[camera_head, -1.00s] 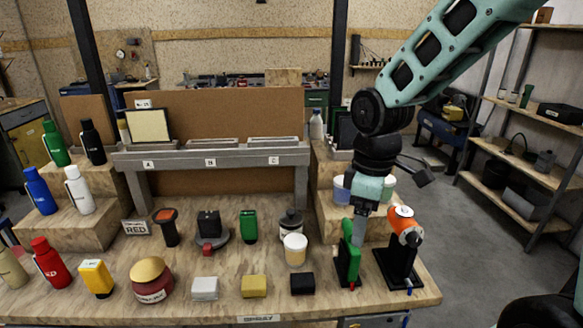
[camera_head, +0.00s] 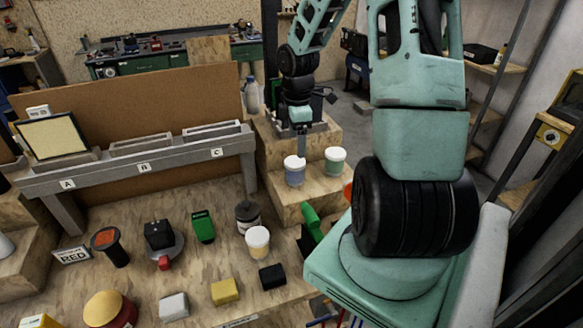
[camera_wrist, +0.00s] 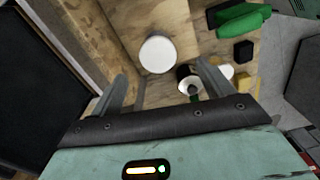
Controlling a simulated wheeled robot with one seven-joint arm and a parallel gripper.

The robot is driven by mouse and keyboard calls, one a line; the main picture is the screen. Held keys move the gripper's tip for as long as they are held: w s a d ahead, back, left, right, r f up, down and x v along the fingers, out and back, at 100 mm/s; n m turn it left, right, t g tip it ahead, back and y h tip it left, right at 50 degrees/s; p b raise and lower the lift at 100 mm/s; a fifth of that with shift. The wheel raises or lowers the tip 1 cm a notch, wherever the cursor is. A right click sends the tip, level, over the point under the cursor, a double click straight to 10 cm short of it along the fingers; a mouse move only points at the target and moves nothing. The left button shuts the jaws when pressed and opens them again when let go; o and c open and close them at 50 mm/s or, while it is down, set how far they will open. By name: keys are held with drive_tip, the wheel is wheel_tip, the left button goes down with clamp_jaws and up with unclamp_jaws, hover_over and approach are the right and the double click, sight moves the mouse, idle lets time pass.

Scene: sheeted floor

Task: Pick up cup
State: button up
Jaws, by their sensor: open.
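A blue cup with a white top (camera_head: 295,170) stands upright on a wooden step at the back right of the bench. A green cup with a white top (camera_head: 335,160) stands to its right, and a cream cup with a white top (camera_head: 257,243) stands lower on the bench. My gripper (camera_head: 301,145) points down above the blue cup. In the wrist view my gripper (camera_wrist: 163,82) has its fingers wide apart with nothing between them. A round white top (camera_wrist: 157,54) shows just beyond the fingers; the cup body under it is hidden.
A grey rack (camera_head: 150,165) with trays stands left of the steps. A green tool (camera_head: 312,222), a black block (camera_head: 272,276), a yellow block (camera_head: 224,291) and a dark bottle (camera_head: 247,216) stand in front.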

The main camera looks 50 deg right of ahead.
sight(297, 162)
wheel_tip(297, 162, down, 6)
drive_tip(key=shift+f, duration=0.2)
drive_tip(key=shift+w+f+p, duration=0.2)
drive_tip(key=shift+f+p, duration=0.85)
drive_tip(key=shift+f, duration=1.6)
drive_tip(key=c, duration=1.1)
